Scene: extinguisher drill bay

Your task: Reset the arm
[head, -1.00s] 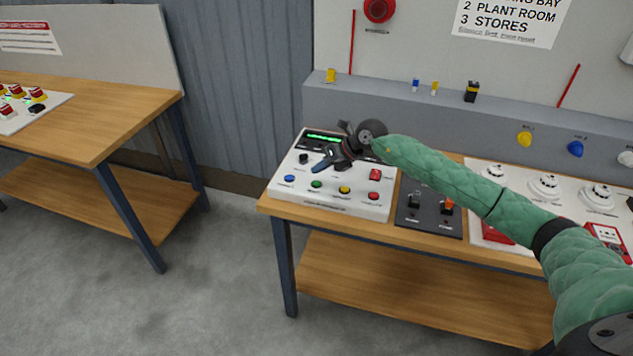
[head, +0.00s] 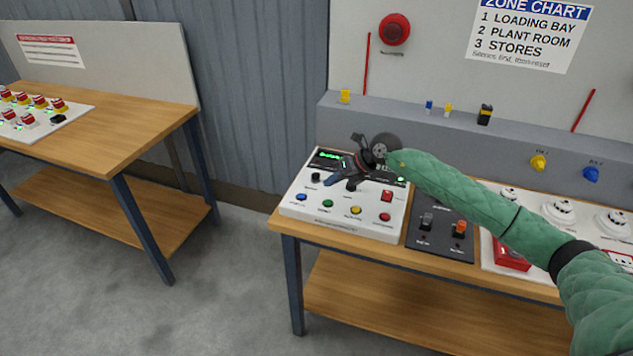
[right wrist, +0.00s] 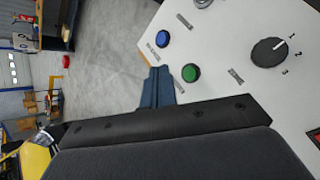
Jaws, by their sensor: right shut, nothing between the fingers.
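The white control panel (head: 345,228) lies on the right bench. It has a blue button (head: 302,197), a green button (head: 327,203), a yellow button (head: 356,210), a round red button (head: 385,217) and a square red button (head: 387,196). A green-lit display (head: 328,155) is partly behind my right gripper (head: 333,180). That gripper is shut and empty, above the panel's left part. In the right wrist view its blue fingertips (right wrist: 157,88) appear beside the green button (right wrist: 190,73) and below the blue button (right wrist: 162,38). A black knob (right wrist: 268,51) marked 1, 2, 3 is to their right. Button labels are unreadable.
A dark switch panel (head: 436,240) and a white detector board (head: 530,225) sit to the right. A grey ledge (head: 400,120) runs behind. Another bench (head: 120,130) with a button panel stands left, across a floor gap.

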